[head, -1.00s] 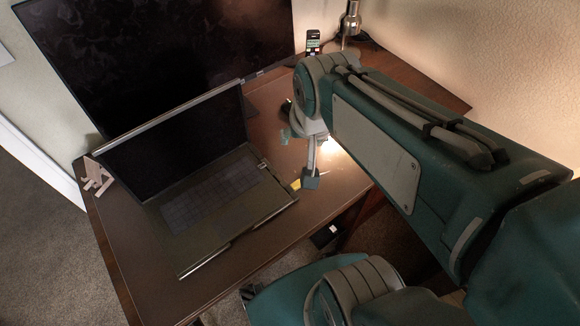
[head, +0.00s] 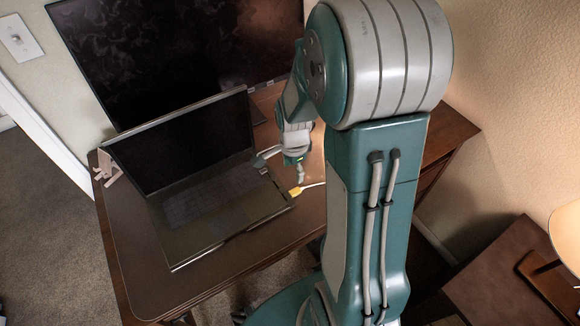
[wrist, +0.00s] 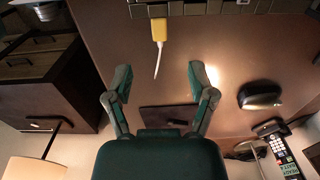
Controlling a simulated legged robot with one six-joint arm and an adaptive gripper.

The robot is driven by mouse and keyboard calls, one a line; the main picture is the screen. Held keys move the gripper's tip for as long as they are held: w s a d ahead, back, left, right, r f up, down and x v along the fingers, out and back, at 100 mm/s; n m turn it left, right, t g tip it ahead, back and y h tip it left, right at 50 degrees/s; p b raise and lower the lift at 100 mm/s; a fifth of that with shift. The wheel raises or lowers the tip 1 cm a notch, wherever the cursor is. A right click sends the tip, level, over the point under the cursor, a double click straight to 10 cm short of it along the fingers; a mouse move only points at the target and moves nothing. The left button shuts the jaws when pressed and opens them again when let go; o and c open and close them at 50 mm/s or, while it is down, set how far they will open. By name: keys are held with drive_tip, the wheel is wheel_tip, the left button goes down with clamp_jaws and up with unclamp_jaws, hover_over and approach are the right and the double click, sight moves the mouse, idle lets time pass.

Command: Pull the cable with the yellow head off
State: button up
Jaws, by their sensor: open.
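The yellow head (wrist: 159,30) is at the laptop's side edge, and a white cable (wrist: 157,62) trails from it toward my gripper in the wrist view. Whether it is fully seated cannot be seen. In the head view the yellow head (head: 296,191) shows at the right edge of the laptop (head: 211,187), with the cable running right. My gripper (wrist: 160,77) is open and empty. Its fingers are spread to either side of the cable's line, apart from the yellow head. In the head view my gripper (head: 299,172) is just beyond the yellow head.
A large dark monitor (head: 180,50) stands behind the laptop. Bare desk surrounds the cable.

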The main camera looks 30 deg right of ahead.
sight(292, 192)
wheel_tip(292, 192, down, 10)
drive_tip(key=shift+a+f, duration=0.1)
idle(0.4)
clamp_jaws()
